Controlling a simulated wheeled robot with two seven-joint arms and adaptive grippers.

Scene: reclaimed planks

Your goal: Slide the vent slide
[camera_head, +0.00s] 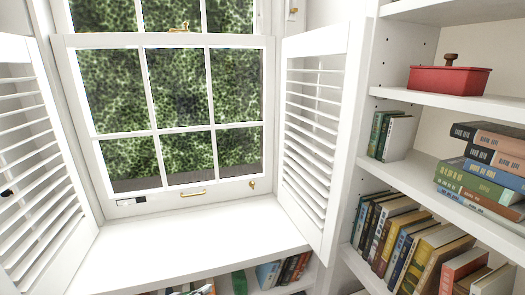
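A small slide fitting (131,201), part black and part white, sits at the left end of the window's bottom rail; it looks like the vent slide. It is too small for me to tell how far its slider stands to either side. The sash window (160,199) appears lowered onto its sill. A brass pull handle (193,193) is at the middle of the bottom rail, and a small brass fitting (252,184) is near its right end. Neither of my grippers can be made out, and nothing touches the slide.
Louvred shutters stand folded inward at the left (38,150) and right (312,130) of the window. The white sill (190,240) is bare. Shelves with books (405,240) and a red lidded box (448,80) stand at the right. More books (270,274) show below the sill.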

